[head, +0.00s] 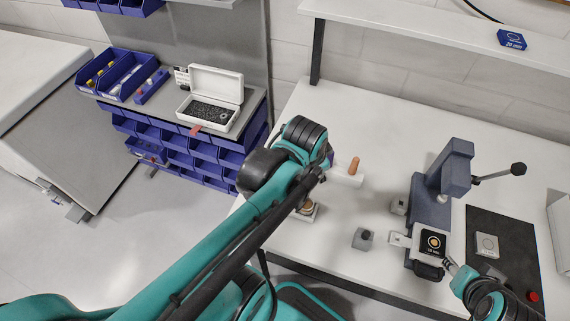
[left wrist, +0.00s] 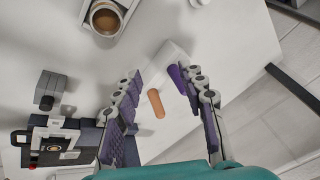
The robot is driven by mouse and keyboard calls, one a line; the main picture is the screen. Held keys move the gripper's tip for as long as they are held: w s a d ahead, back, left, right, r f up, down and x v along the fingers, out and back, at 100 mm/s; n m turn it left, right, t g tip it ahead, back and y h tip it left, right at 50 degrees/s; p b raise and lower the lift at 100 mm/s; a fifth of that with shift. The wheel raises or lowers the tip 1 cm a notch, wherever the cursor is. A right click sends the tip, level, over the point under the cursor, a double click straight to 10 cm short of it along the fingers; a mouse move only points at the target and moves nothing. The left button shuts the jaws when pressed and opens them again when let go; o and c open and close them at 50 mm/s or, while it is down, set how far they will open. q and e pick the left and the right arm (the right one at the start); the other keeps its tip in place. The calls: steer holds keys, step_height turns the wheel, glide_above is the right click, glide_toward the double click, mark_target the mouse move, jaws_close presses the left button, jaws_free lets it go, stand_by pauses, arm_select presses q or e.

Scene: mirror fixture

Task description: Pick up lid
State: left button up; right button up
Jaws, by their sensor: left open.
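I cannot tell for certain which part is the lid. My left gripper (left wrist: 161,76) is open and empty in the left wrist view, its fingers spread above a white block (left wrist: 172,58). In the head view the tan peg (head: 354,165) stands up; my left arm hides the left gripper. A brown round part in a white holder (left wrist: 105,18) lies nearby, partly hidden in the head view. My right gripper (head: 450,264) is by the dark square with a gold ring (head: 433,243); its fingers are unclear.
A blue-grey lever press (head: 438,190) stands right of centre, with a small grey block (head: 363,239) left of it. A dark mat (head: 510,260) lies at right. An open white case (head: 213,97) and blue bins (head: 118,75) are on the left shelf.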

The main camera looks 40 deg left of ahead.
arm_select(q)
steer(key=w+a+f+m+g+p, duration=0.2)
steer(key=a+m+g, duration=0.1)
steer(key=a+m, duration=0.25)
steer(key=w+a+f+m+g+p, duration=0.1)
steer(key=w+a+f+m+g, duration=0.1)
steer(key=a+m, duration=0.3)
steer(key=shift+n+y, duration=0.4)
steer(key=shift+n, duration=0.05)
steer(key=f, duration=0.2)
steer(key=a+f+b, duration=0.1)
steer(key=f, duration=0.1)
steer(key=f+b, duration=0.1)
steer(key=f, duration=0.1)
steer(key=shift+s+a+f, duration=0.3)
steer(key=shift+s, duration=0.1)
steer(key=shift+a+f+b, duration=0.1)
steer(key=shift+f+b, duration=0.2)
steer(key=shift+f, duration=0.2)
steer(key=shift+r, duration=0.1)
steer(key=c, duration=0.9)
